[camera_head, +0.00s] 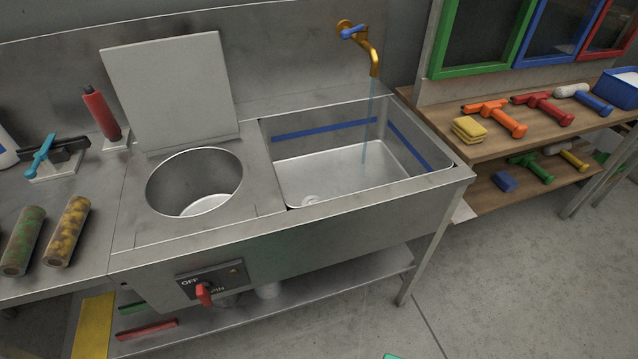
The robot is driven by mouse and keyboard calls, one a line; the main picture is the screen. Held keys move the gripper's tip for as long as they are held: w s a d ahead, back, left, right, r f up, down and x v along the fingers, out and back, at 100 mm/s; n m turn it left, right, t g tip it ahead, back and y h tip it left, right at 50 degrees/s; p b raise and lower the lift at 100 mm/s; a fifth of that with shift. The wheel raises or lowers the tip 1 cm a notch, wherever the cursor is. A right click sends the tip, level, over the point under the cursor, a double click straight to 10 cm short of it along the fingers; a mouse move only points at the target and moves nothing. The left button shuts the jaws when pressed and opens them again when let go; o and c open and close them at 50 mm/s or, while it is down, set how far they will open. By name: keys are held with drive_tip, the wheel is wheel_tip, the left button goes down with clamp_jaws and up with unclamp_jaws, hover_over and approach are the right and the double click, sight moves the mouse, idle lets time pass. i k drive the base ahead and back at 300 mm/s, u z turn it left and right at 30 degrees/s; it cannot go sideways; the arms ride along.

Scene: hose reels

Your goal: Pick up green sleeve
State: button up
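A mottled green and brown cylinder (22,241) lies on the steel counter at the far left. It may be the green sleeve, but I cannot tell for sure. A similar mottled yellow-brown cylinder (68,231) lies just to its right, with a small gap between them. A small bright green piece (393,356) shows at the bottom edge, mostly cut off, so I cannot tell what it is.
The counter has a round basin (195,181) with a raised lid (170,90), and a sink (345,165) under a running tap (360,45). A red-handled tool (101,112) and a blue-handled clamp (42,155) stand behind the cylinders. A wooden bench (480,150) holds colored nozzles at right.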

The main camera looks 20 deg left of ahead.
sight(14, 263)
drive_tip(key=u, duration=0.9)
drive_tip(key=i, duration=1)
drive_tip(key=k, duration=0.5)
drive_tip(key=u, duration=2.9)
